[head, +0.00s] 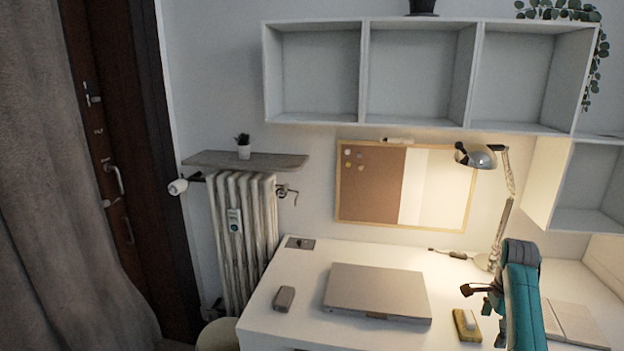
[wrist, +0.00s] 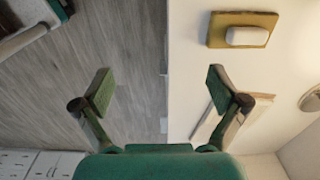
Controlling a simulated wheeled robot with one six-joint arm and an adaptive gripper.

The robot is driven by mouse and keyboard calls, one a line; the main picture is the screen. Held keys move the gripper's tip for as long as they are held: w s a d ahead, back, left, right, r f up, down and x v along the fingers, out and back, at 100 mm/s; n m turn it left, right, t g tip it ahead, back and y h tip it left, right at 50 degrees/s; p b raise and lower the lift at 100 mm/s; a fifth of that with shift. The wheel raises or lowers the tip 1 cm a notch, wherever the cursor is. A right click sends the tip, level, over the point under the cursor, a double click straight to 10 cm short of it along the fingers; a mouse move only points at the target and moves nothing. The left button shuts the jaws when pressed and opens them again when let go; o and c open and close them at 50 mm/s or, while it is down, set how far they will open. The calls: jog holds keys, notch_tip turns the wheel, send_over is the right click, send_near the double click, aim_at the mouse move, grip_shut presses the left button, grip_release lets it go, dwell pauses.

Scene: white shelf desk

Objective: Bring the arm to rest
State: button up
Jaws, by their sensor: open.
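My gripper (wrist: 159,78) is open and empty in the wrist view, its two fingers spread wide apart. Between and ahead of them lie grey floor boards and the edge of the white desk. In the head view my gripper (head: 468,290) shows as small dark fingers at the left of my teal arm, in front of the desk's right part. My arm hides part of the desk behind it. No object is between the fingers.
The white desk (head: 310,265) holds a closed grey laptop (head: 375,288), a small dark object (head: 284,298), a yellow block with a white piece (head: 467,325), a lamp (head: 480,158) and a pale flat item (head: 575,325). A white wall shelf (head: 418,128) hangs above.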

jog(key=s+a+f+n+t, duration=0.1)
jog(key=s+a+f+n, duration=0.15)
jog(key=f, duration=0.45)
jog(key=s+a+f+n+t+h, duration=0.1)
jog(key=s+a+f, duration=0.1)
jog(key=a+f, duration=0.35)
jog(key=s+a+f+n+t, duration=0.1)
jog(key=s+a+f, duration=0.1)
jog(key=f, duration=0.7)
jog(key=s+a+f+n+t, duration=0.45)
jog(key=s+a+f, duration=0.35)
jog(key=s+a, duration=0.45)
jog(key=s+a+r+n+t, duration=0.2)
jog(key=s+a+r+n, duration=0.1)
jog(key=s, duration=0.7)
jog(key=s+a+r+n+t, duration=0.1)
jog(key=s+a+r+n, duration=0.25)
jog(key=s, duration=0.65)
jog(key=s+a+r+n+t, duration=0.1)
jog(key=s+r+n+t, duration=0.1)
jog(key=s+r, duration=0.5)
jog(key=s+a+r+n+t+y, duration=0.1)
jog(key=s+r, duration=0.6)
jog(key=r, duration=0.7)
jog(key=shift+s+a+r+n+t, duration=0.2)
jog(key=shift+a+n+t, duration=0.35)
jog(key=shift+n, duration=0.7)
jog(key=shift+d, duration=0.1)
